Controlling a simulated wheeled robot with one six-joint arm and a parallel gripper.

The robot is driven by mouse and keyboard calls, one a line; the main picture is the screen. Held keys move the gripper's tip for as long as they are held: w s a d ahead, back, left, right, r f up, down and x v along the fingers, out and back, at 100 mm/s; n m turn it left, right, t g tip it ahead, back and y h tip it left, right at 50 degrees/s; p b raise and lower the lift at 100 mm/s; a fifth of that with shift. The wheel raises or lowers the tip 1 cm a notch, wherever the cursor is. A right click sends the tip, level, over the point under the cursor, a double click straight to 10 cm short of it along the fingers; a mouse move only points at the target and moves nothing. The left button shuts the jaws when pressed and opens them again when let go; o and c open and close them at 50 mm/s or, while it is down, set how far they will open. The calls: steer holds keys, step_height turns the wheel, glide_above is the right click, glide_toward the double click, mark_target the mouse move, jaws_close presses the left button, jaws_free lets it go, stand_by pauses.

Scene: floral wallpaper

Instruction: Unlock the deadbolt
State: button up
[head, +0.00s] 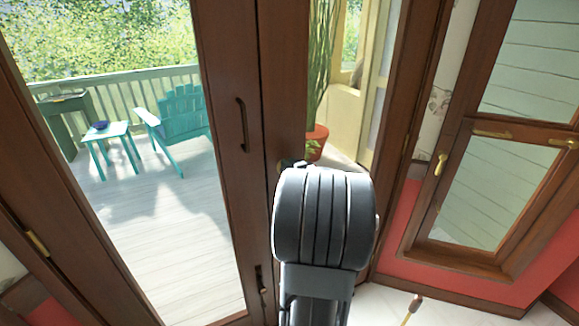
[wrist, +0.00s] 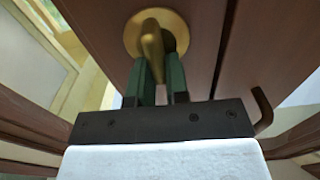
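The deadbolt is a round brass plate with a raised brass thumb-turn (wrist: 152,42) on the brown wooden door, at the top middle of the wrist view. The thumb-turn points roughly along my fingers. My gripper (wrist: 160,68) has its two green fingers close together, one on each side of the thumb-turn's near end, and appears shut on it. Exact contact on both sides is hard to see. In the head view my grey arm covers the deadbolt and most of the gripper.
A dark door handle (head: 242,125) stands left of my arm; a handle also shows in the wrist view (wrist: 262,108). Glass panes show a deck with a teal chair (head: 183,118) and small table (head: 107,131). A window with brass latches (head: 441,163) is at right.

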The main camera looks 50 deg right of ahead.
jaws_close()
steer(key=shift+f+b, duration=0.1)
steer(key=shift+b, duration=0.25)
steer(key=n+b, duration=0.3)
steer(key=shift+w+a+f, duration=0.1)
steer(key=shift+a+f, duration=0.1)
steer(key=shift+a, duration=0.1)
steer(key=shift+w+a+f+n+b, duration=0.1)
steer(key=shift+a+f+n+b, duration=0.15)
steer(key=shift+n+b, duration=2.25)
steer(key=shift+w+a+f+n+b, duration=0.1)
steer(key=shift+a+f+n+b, duration=0.1)
steer(key=shift+n+b, duration=2.35)
steer(key=shift+a+f+n+b, duration=0.15)
steer(key=shift+f+n+b, duration=0.1)
steer(key=shift+n+b, duration=2.25)
steer(key=shift+n, duration=0.35)
